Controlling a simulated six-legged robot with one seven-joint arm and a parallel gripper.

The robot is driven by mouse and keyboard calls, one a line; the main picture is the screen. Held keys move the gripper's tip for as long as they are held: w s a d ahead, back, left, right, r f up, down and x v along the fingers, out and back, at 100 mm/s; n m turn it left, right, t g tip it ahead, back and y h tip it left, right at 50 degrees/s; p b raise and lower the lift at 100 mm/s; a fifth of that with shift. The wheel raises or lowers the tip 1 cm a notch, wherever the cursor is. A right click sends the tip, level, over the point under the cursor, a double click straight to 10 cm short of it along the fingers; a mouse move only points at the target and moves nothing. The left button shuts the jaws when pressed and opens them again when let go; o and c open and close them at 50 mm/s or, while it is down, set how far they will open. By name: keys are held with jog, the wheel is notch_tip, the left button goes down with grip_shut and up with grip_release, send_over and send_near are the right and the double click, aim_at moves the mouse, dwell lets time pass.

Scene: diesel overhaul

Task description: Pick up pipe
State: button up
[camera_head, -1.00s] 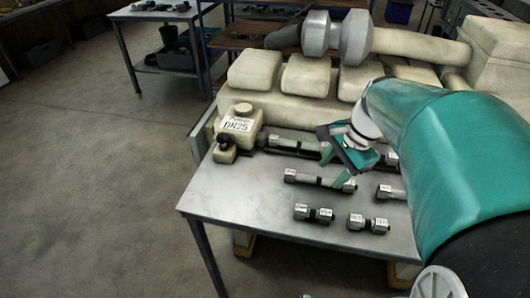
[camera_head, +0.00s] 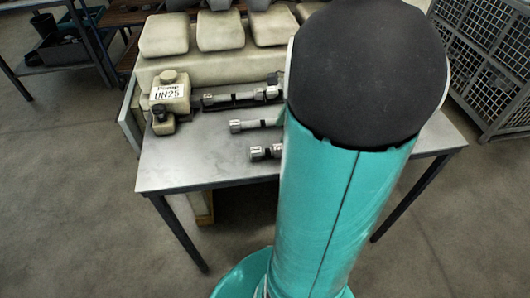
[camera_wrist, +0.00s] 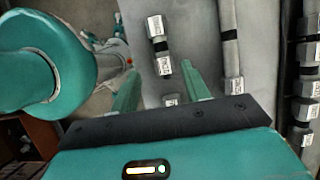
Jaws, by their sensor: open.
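Short pipe pieces with pale hex fittings and dark middles lie on the grey table (camera_head: 190,170). In the wrist view, my gripper (camera_wrist: 159,68) is open and empty, its two green fingers apart. One short pipe (camera_wrist: 158,45) lies beyond and roughly between the fingertips. A second short piece (camera_wrist: 170,100) shows between the fingers, partly hidden by the gripper body. A longer pipe (camera_wrist: 230,45) lies to the right. In the head view, a long pipe (camera_head: 240,98), a middle pipe (camera_head: 250,125) and a short pipe (camera_head: 262,152) show, partly hidden by my arm. My gripper is hidden there.
A cream pump block labelled DN25 (camera_head: 170,95) stands at the table's left rear. A large cream engine part (camera_head: 205,62) lies behind the pipes. Several more fittings (camera_wrist: 305,60) line the wrist view's right edge. A wire cage (camera_head: 490,65) stands at the right. The table's front left is clear.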

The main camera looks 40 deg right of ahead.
send_over(268, 150)
jog(key=s+d, duration=0.2)
jog(key=f, duration=0.4)
jog(key=shift+w+d, duration=0.15)
jog(key=shift+w, duration=0.05)
jog(key=x, duration=0.5)
jog(key=shift+w, duration=0.2)
jog(key=shift+r, duration=0.1)
grip_shut()
